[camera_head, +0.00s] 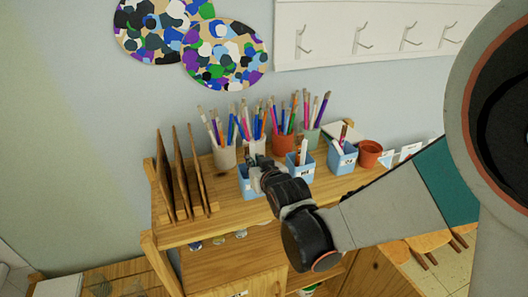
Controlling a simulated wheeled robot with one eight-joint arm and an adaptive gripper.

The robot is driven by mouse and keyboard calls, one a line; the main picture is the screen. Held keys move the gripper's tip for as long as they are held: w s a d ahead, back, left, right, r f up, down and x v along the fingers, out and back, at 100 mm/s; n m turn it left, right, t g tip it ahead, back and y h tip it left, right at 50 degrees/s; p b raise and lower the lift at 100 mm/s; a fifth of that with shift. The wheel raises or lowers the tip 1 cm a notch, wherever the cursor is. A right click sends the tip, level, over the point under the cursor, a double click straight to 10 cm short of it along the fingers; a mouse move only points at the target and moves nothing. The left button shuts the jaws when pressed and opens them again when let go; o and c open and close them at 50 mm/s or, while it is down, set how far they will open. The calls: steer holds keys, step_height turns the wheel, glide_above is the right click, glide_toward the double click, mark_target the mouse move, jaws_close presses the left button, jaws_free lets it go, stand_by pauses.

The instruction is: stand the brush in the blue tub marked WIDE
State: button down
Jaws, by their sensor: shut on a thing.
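Three small blue tubs stand in a row along the front of the wooden shelf top. The left blue tub (245,187) is partly covered by my gripper. The middle blue tub (294,171) holds a light-coloured brush, and the right blue tub (339,160) holds a thin brush. The tubs' labels are too small to read, so I cannot tell which says WIDE. My gripper (253,166) is at the left tub, over its right part. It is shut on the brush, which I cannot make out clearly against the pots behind.
Behind the tubs stand pots of brushes: a white pot (224,157), another white pot (256,147) and a terracotta pot (283,144). An empty-looking terracotta pot (369,154) stands right. Upright wooden boards (181,178) stand left.

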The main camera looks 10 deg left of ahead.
steer(key=c, duration=1.6)
jaws_free()
steer(key=shift+o, duration=0.2)
steer(key=shift+r, duration=0.1)
